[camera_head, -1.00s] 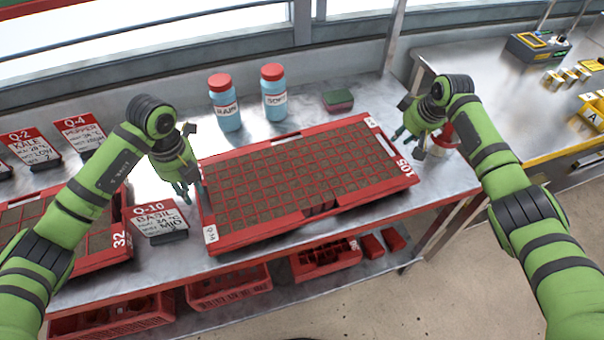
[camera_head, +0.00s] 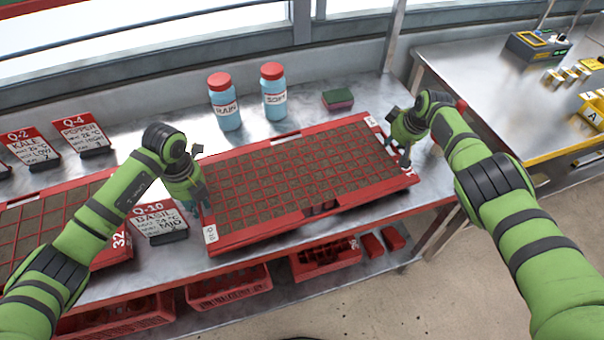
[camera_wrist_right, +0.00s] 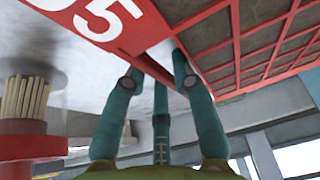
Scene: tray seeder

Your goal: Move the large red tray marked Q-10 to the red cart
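The large red tray (camera_head: 262,237) lies on the steel bench, filled with soil cells; its small front-left label appears to read Q-10. My left gripper (camera_head: 197,203) is at the tray's left end, fingers pointing down beside the rim; its fingertips are partly hidden. My right gripper (camera_head: 403,158) is at the right end, by the 105 marking. In the right wrist view, its spread fingers (camera_wrist_right: 158,85) reach the red end wall (camera_wrist_right: 105,22), one over the outer face and one toward the cells. I cannot identify the red cart in view.
A Q-10 Basil sign (camera_head: 160,222) stands close to my left gripper. Another red tray (camera_head: 112,254) is at the left. Two blue bottles (camera_head: 225,103) and a sponge (camera_head: 338,99) stand behind. A holder of wooden sticks (camera_wrist_right: 22,110) is near my right gripper.

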